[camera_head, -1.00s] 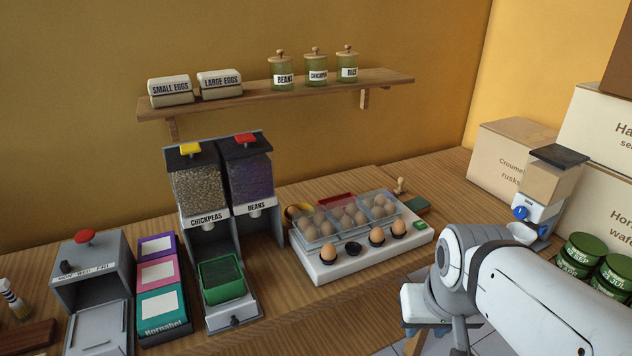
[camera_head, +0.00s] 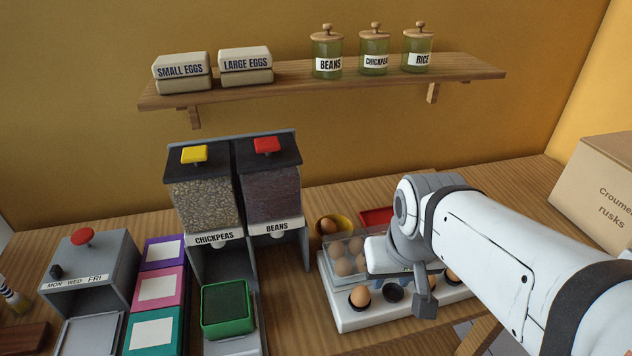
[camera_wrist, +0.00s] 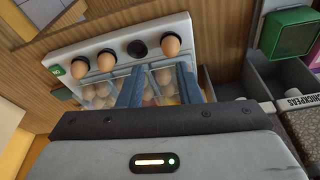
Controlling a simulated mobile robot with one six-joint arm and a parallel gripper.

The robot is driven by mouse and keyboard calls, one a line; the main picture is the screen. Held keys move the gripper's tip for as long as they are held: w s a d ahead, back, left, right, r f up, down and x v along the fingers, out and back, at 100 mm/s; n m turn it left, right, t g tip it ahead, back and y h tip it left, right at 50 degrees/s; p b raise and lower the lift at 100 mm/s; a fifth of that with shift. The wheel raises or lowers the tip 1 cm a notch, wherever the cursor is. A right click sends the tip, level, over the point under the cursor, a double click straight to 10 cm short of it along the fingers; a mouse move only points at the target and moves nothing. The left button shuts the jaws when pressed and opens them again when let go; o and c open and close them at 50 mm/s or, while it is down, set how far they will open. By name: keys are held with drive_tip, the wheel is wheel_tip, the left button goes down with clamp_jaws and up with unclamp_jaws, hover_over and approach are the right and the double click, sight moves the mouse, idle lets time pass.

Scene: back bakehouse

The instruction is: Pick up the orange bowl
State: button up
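A yellow-orange bowl (camera_head: 346,220) stands on the counter behind the clear egg box in the head view, with a brown egg showing in it. Its lower part is hidden by the egg box. My gripper is above the egg stand, in front and to the right of the bowl in the head view. In the wrist view my gripper (camera_wrist: 158,82) has its two blue-grey fingers apart, over the clear egg boxes, with nothing visibly held.
The white egg stand (camera_head: 350,318) with eggs in cups is below my gripper. A clear egg box (camera_head: 335,268) and a red tray (camera_head: 376,216) are near the bowl. The beans dispenser (camera_head: 272,190) stands to its left. A shelf (camera_head: 300,86) is above.

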drive_tip(key=m+g+y, duration=0.2)
drive_tip(key=m+y, duration=0.1)
hover_over(352, 227)
drive_tip(key=d, duration=0.3)
wheel_tip(352, 227, down, 14)
drive_tip(key=x, duration=0.8)
drive_tip(key=shift+s+a, duration=0.25)
drive_tip(key=shift+a, duration=0.1)
drive_tip(key=shift+c, duration=0.3)
drive_tip(key=shift+r, duration=0.1)
clamp_jaws()
